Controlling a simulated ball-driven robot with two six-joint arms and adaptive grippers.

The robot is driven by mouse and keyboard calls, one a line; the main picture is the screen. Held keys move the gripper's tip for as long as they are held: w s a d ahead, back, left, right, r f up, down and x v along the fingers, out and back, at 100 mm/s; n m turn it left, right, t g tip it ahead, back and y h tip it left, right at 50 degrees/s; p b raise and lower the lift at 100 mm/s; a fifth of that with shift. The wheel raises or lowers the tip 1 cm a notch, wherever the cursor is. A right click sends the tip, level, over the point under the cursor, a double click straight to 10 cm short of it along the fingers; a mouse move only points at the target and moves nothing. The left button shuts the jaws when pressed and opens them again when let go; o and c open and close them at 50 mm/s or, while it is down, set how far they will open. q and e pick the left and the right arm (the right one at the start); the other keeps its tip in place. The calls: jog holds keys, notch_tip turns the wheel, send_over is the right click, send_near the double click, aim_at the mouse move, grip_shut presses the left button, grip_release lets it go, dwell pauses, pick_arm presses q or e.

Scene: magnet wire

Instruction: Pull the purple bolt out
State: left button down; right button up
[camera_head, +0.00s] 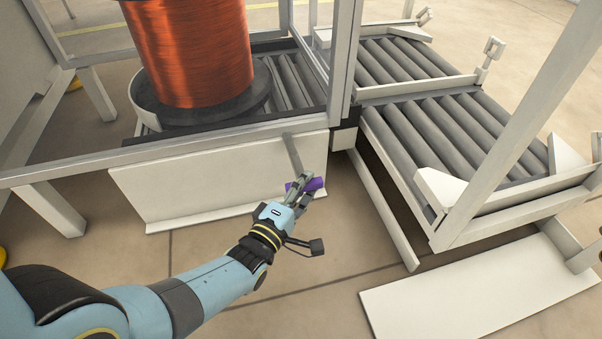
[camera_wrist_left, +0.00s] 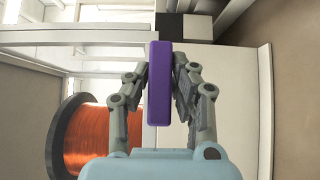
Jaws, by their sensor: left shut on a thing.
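The purple bolt (camera_head: 316,184) shows in the head view in front of the white panel below the conveyor frame, beside a grey bar (camera_head: 292,155). In the left wrist view the purple bolt (camera_wrist_left: 160,84) stands lengthwise between the two fingers. My left gripper (camera_head: 304,187) is shut on it, with a finger on each side, as the left wrist view (camera_wrist_left: 160,88) shows. The fingers hide part of the bolt in the head view. I cannot tell whether the bolt still sits in its seat.
A large copper wire spool (camera_head: 190,50) stands on a roller conveyor behind the frame rail (camera_head: 180,147). A white panel (camera_head: 225,180) hangs below it. Another roller conveyor (camera_head: 455,135) with white guides is at the right. A white plate (camera_head: 480,290) lies low at the front right.

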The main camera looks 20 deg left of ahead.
pick_arm(q)
jog(key=shift+s+d+f, duration=0.1)
jog(key=shift+s+d, duration=0.05)
jog(key=shift+s, duration=0.1)
jog(key=c, duration=1.2)
grip_release()
jog(key=shift+o, duration=0.2)
jog(key=shift+r, duration=0.7)
jog(key=o, duration=0.6)
jog(key=r, duration=0.5)
jog(key=w+r, duration=0.1)
jog(key=r, duration=0.2)
jog(key=shift+d+r, duration=0.1)
jog(key=shift+r, duration=0.1)
jog(key=shift+s+r, duration=0.35)
jog(key=shift+r, duration=0.4)
jog(key=c, duration=0.6)
jog(key=shift+s+f, duration=0.15)
jog(key=shift+f, duration=0.35)
